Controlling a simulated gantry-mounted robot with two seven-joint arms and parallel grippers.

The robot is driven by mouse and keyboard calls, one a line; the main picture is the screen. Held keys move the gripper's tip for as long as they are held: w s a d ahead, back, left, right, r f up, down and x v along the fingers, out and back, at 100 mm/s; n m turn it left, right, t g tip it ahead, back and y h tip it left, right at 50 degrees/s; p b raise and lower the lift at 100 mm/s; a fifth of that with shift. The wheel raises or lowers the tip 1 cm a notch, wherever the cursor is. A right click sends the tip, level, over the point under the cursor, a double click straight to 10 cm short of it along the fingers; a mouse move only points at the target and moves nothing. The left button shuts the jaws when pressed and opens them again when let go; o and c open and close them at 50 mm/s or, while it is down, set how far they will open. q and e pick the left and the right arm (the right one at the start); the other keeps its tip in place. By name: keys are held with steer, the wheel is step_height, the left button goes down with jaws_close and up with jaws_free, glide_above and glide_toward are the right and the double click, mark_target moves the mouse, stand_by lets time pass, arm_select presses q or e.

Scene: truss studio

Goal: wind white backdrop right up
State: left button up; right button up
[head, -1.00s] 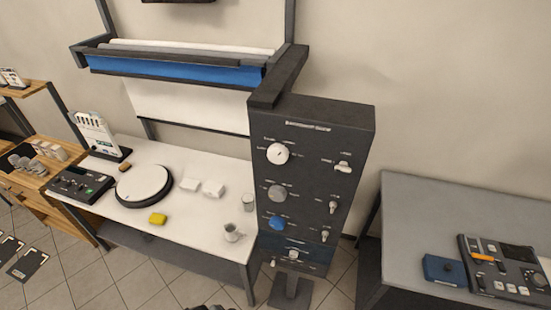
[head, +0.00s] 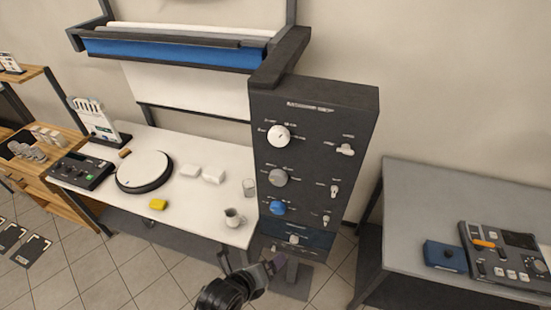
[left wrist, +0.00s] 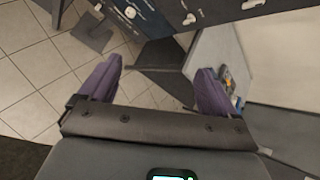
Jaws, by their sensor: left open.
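The dark backdrop control column (head: 315,150) stands right of the white table. It has a white knob (head: 278,136), a grey knob (head: 278,177) and a blue knob (head: 277,208), with a small white lever (head: 345,150) right of the white knob. The white backdrop (head: 190,88) hangs partly down behind the table, below the blue roll (head: 175,54). My left gripper (head: 272,266) is low in front of the column's base, apart from the knobs. In the left wrist view its purple fingers (left wrist: 158,88) are spread and empty. My right gripper is not in view.
The white table (head: 130,198) holds a round turntable (head: 144,171), a yellow sponge (head: 158,204), white blocks, a glass and a small jug (head: 233,218). A grey table (head: 430,205) with a control panel (head: 505,258) and a blue box stands at right.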

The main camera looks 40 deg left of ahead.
arm_select(q)
steer(key=w+a+r+m+t+y+b, duration=0.2)
steer(key=w+a+r+m+t+b, duration=0.15)
steer(key=w+a+r+m, duration=0.45)
steer(key=n+t+y, duration=0.1)
steer(key=t+y, duration=0.1)
steer(key=t, duration=0.2)
glide_toward(277, 141)
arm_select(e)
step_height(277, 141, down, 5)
arm_select(q)
steer(key=p+x, duration=0.3)
steer(key=x, duration=0.4)
steer(key=shift+w+r, duration=0.1)
steer(key=shift+w, duration=0.2)
steer(key=shift+w+a, duration=0.15)
steer(key=shift+w, duration=0.3)
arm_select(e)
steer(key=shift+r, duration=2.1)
arm_select(q)
steer(key=shift+c, duration=0.3)
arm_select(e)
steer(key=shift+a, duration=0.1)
arm_select(q)
steer(key=c, duration=1)
